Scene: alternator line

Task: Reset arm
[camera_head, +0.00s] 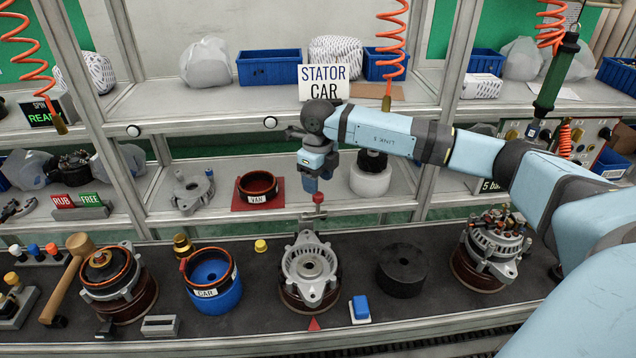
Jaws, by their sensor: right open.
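My right arm reaches in from the right across the bench. My right gripper (311,188) points down in front of the shelf, open, with nothing seen in it. Below that, a silver alternator housing (309,262) sits on a round brown stand on the dark bench mat. My left gripper is not in view.
On the mat are a blue ring labelled CAR (213,297), a black cylinder (402,270), a blue-topped block (360,308), a wooden mallet (66,280) and an assembled alternator (492,245). A ring labelled VAN (257,186) is on the shelf. Orange coiled hoses (392,42) hang above.

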